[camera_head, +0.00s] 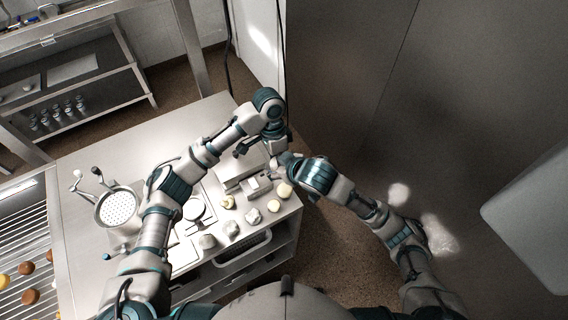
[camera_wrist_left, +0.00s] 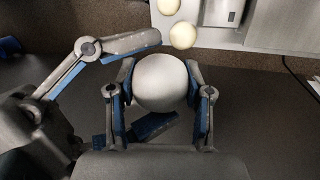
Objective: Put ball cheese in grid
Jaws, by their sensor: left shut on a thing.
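In the left wrist view my left gripper (camera_wrist_left: 160,88) is shut on a smooth, pale ball cheese (camera_wrist_left: 162,78), its fingers on both sides. My right gripper (camera_head: 278,160) comes in from the left of that view, with its two fingers spread apart above and below the ball; I cannot tell if they touch it. In the head view both grippers meet over the table's right end, and the held ball is hard to make out. A wire grid (camera_head: 22,238) lies at the far left, with several brown and yellow balls on it.
Several pale cheese pieces, one being a round ball (camera_head: 285,190), stand on the steel table (camera_head: 130,150). A round perforated basket (camera_head: 117,208) stands at the table's left. Open floor lies beyond the table's right end.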

